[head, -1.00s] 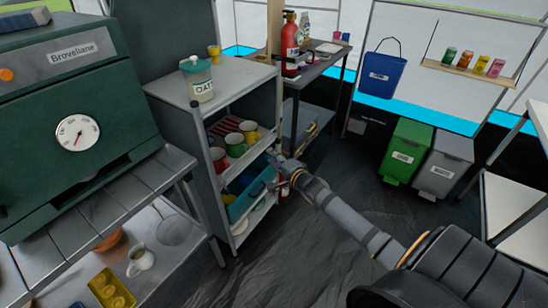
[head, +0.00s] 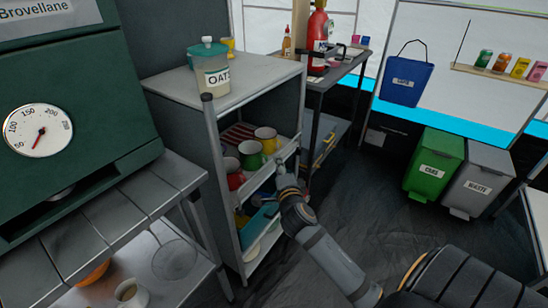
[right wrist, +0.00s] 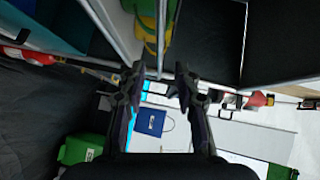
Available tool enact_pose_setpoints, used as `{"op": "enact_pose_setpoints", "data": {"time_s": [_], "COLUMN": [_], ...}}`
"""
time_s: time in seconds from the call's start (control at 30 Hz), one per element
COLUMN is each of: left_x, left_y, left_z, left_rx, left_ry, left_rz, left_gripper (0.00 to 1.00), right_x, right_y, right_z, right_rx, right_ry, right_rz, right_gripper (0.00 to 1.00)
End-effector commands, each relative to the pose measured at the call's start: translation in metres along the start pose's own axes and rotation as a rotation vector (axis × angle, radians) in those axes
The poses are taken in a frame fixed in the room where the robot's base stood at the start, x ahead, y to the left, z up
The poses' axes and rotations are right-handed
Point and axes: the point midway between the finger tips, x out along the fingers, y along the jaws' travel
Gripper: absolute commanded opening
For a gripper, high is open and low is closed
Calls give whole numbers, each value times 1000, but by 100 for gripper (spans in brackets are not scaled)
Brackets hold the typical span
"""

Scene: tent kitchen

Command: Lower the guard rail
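The guard rail (head: 262,176) is a pale grey bar across the open front of the cart's mug shelf. It stands raised before the red, green and yellow mugs. My right gripper (head: 283,168) is at the rail's right part in the head view, close to it. In the right wrist view its two dark fingers (right wrist: 160,82) are apart. A thin pale bar (right wrist: 161,42), apparently the rail, runs to the gap between the fingertips. I cannot tell whether they touch it. My left gripper is out of view.
The metal cart (head: 262,72) carries an oats jar (head: 213,78) on top and a teal bin (head: 258,222) below the mugs. The green oven (head: 70,110) stands left. Green (head: 434,165) and grey bins (head: 477,180) stand right. The dark floor between is clear.

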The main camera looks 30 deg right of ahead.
Motion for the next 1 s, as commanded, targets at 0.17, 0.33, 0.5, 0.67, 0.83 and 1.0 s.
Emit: {"op": "enact_pose_setpoints", "data": {"time_s": [0.17,0.33,0.5,0.67,0.83,1.0], "left_x": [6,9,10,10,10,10], "left_y": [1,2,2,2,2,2], "left_z": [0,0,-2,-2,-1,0], "left_rx": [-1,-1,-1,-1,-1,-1], "left_ry": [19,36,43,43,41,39], "left_rz": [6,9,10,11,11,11], "left_gripper": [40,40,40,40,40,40], "right_x": [40,64,72,71,71,71], "right_y": [0,1,0,0,0,1], "right_z": [0,0,0,0,0,0], "right_rx": [0,-1,0,-1,-1,-1], "right_ry": [0,-1,-2,-2,-2,-2], "right_rz": [-3,-1,0,0,0,0], "right_gripper": [32,32,32,32,14,0]}}
